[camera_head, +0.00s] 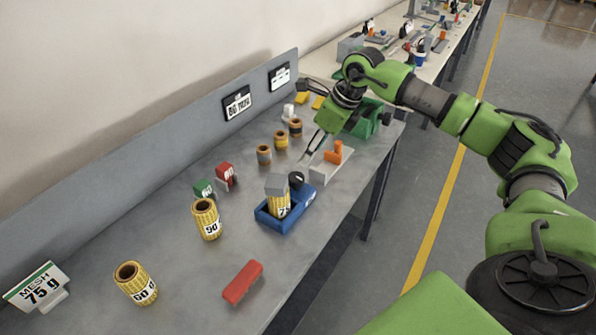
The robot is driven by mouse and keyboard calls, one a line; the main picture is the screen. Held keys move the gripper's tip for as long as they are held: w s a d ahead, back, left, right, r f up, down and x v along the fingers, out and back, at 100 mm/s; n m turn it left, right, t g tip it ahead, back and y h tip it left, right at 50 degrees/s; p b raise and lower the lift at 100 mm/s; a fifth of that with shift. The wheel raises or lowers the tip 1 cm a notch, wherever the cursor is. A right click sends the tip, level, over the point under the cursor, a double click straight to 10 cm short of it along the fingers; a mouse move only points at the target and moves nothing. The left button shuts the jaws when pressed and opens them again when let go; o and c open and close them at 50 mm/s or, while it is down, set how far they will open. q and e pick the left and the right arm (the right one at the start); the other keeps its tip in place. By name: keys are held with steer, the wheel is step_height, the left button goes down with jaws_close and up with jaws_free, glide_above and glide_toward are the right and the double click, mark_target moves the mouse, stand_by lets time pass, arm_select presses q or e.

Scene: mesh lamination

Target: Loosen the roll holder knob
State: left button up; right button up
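A black round knob (296,180) stands beside the far end of a blue tray (290,224). I cannot tell exactly what it is fixed to. A yellow mesh roll (279,203) with a grey block (277,185) on its top stands in the tray. A pale grey fixture (317,173) with an orange handle (333,154) is just behind the knob. My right gripper (310,158) reaches in from the right, above the bench behind the knob and apart from it. Its thin fingers look apart, with nothing visible between them. My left gripper is not in view.
The 90 g roll (207,219) and 60 g roll (136,284) stand on the near bench. A red bar (243,282) lies near the front edge. Small spools (281,140) stand by the back panel. A green bin (368,121) is behind my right gripper.

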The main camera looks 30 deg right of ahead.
mark_target(296, 177)
steer(key=p+x, duration=0.2)
steer(key=x, duration=0.9)
steer(key=shift+f, duration=0.2)
